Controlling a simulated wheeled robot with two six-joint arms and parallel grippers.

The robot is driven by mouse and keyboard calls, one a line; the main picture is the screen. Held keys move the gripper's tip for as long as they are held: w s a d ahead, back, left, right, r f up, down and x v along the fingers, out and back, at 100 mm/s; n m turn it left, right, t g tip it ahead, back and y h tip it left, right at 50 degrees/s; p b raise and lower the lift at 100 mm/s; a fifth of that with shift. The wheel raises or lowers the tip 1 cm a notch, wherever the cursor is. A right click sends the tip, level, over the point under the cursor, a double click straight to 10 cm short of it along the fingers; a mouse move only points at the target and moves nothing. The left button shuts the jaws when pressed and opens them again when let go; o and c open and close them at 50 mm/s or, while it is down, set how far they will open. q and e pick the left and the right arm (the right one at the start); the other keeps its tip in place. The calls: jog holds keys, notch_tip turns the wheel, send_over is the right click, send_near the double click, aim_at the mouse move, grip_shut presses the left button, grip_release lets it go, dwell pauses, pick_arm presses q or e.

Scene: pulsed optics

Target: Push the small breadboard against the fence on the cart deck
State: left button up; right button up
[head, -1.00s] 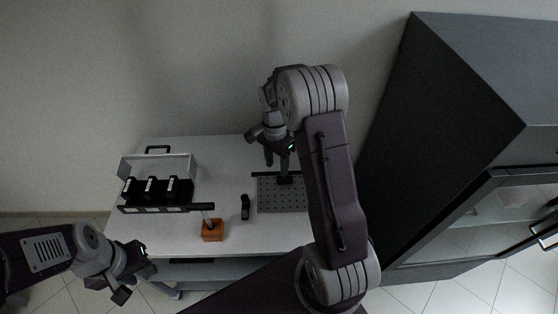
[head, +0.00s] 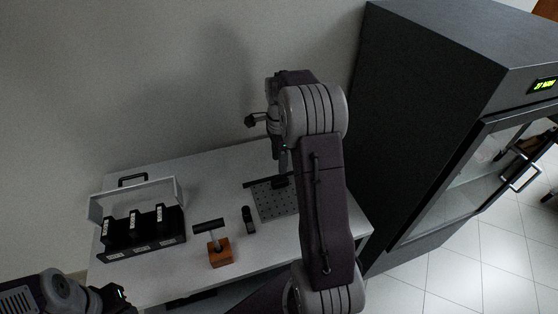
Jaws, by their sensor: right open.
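The small breadboard (head: 272,206) is a dark grey plate with rows of holes, on the right half of the white cart deck (head: 185,170). The fence (head: 256,183) looks to be the dark bar along its far edge; whether they touch I cannot tell. My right gripper (head: 283,168) is open over the far side of the board, by a small black block (head: 281,181). My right arm hides the board's right part and some of the gripper. My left gripper (head: 118,296) is at the lower left, off the deck's front; its jaws are unclear.
An orange block with a black T-handle (head: 220,254) and a small black item (head: 248,220) lie between rack and board. A dark cabinet (head: 425,110) stands right.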

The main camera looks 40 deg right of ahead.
aim_at(280, 180)
notch_tip(280, 180, down, 9)
jog(key=shift+d+f+b, duration=0.1)
jog(key=shift+b, duration=0.5)
grip_shut()
dwell(1.1)
grip_release()
